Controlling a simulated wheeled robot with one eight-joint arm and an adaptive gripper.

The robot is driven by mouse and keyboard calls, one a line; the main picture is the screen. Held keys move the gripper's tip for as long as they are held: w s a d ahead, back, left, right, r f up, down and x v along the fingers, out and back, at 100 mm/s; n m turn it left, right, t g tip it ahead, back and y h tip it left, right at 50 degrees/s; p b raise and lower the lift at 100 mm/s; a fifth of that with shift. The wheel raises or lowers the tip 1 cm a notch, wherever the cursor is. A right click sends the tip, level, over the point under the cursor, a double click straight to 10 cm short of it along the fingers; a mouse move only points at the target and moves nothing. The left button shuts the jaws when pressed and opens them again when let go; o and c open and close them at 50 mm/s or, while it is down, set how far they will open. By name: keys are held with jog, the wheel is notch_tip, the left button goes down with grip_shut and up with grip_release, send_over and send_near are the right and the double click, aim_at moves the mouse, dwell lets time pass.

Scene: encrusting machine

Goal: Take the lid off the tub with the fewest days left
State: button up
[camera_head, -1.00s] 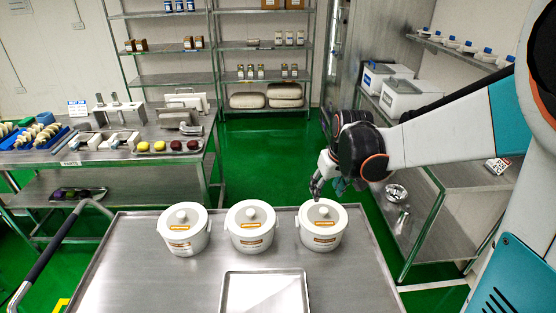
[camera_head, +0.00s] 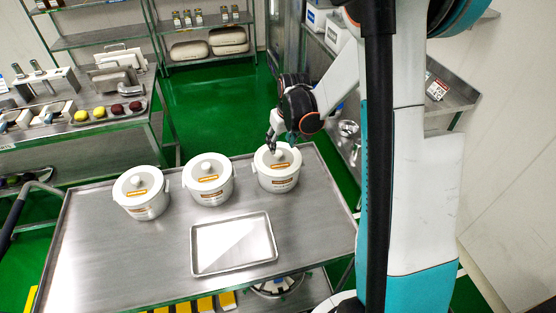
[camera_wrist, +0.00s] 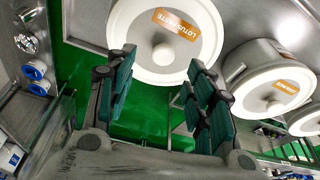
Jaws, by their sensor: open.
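Three white tubs stand in a row on a steel cart (camera_head: 110,265): left tub (camera_head: 142,207), middle tub (camera_head: 211,192) and right tub (camera_head: 279,182). Each has a pale knobbed lid with an orange label and another label on its side. Days left are not readable. My gripper (camera_head: 274,138) is at the back of the right tub, close to its lid knob (camera_head: 282,155). In the wrist view my gripper (camera_wrist: 161,68) is open and empty, its fingers on either side of the knob (camera_wrist: 164,54). This lid's label (camera_wrist: 176,22) reads "LOTUS PASTE". Contact cannot be told.
An empty steel tray (camera_head: 197,262) lies on the cart in front of the tubs; the cart's left front is bare. A bench (camera_head: 75,128) with tools and coloured pieces stands back left. A steel shelf unit (camera_head: 450,95) is at right.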

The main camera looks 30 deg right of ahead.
aim_at(278, 152)
jog(key=shift+b+x, duration=0.5)
jog(key=shift+x, duration=2.15)
jog(key=shift+s+a, duration=0.15)
jog(key=shift+a, duration=0.05)
jog(key=shift+c, duration=0.3)
jog(key=c, duration=1.1)
